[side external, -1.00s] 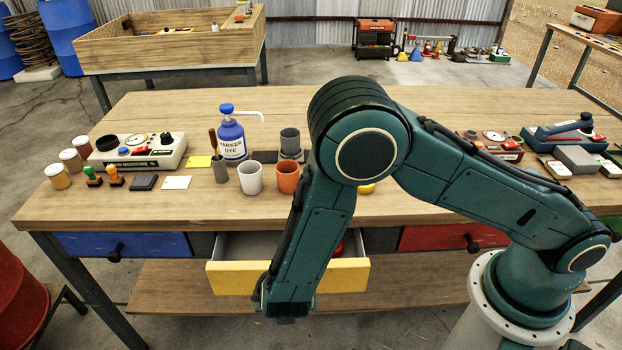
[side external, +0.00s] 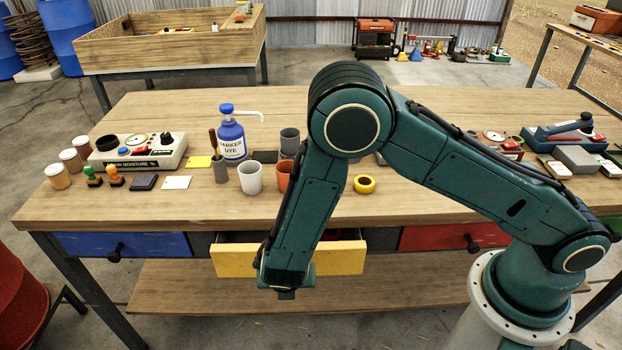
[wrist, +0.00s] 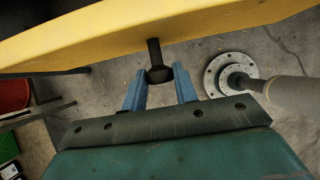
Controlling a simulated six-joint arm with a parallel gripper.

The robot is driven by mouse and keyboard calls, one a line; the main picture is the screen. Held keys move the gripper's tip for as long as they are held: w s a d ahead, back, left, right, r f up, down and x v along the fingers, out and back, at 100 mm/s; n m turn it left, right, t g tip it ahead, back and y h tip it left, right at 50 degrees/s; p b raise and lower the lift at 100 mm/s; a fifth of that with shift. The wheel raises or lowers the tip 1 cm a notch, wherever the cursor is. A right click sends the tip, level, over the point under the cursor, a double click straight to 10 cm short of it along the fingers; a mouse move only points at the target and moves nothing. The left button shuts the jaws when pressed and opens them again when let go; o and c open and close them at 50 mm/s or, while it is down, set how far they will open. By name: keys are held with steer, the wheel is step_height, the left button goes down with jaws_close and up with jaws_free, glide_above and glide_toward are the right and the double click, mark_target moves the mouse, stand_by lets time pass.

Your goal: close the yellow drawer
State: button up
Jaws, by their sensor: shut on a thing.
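The yellow drawer (side external: 338,258) is partly open under the table's front edge, with a narrow dark gap above its front. In the wrist view its yellow front (wrist: 110,37) spans the top, with a dark knob (wrist: 158,74) sticking out. My gripper (wrist: 160,85) has its two blue fingers on either side of that knob, shut on it. In the side view the gripper is hidden behind my own forearm, which covers the middle of the drawer front.
The blue drawer (side external: 135,245) on the left and the red drawer (side external: 440,238) on the right are shut. A lower shelf (side external: 200,290) runs beneath.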

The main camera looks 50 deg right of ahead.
steer(key=shift+w+d, duration=2.3)
steer(key=shift+w, duration=0.05)
steer(key=o, duration=1.9)
steer(key=shift+s+r, duration=0.1)
steer(key=shift+r, duration=0.05)
steer(key=shift+v, duration=3.4)
